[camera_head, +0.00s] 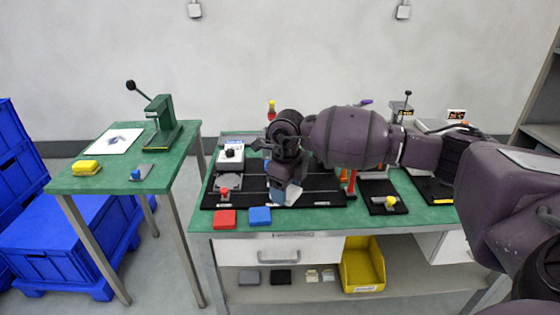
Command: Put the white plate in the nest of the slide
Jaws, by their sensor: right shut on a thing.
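My right gripper (284,190) hangs over the middle of the green bench, pointing down, and is shut on a small white plate (294,194). The plate shows tilted at the gripper's lower right; part of it is hidden by the gripper. A blue patch sits beside it at the fingertips; I cannot tell what it belongs to. Below is a long black base (325,198) with fixtures on it. My gripper and arm hide its middle, so I cannot make out the slide or its nest. Whether the plate touches the base is unclear. My left gripper is not in view.
A red block (224,219) and a blue block (260,216) lie at the bench's front edge. A black fixture with a yellow knob (390,201) stands right. A second green table (110,178) at left holds a green press (161,125). A yellow bin (362,268) sits below.

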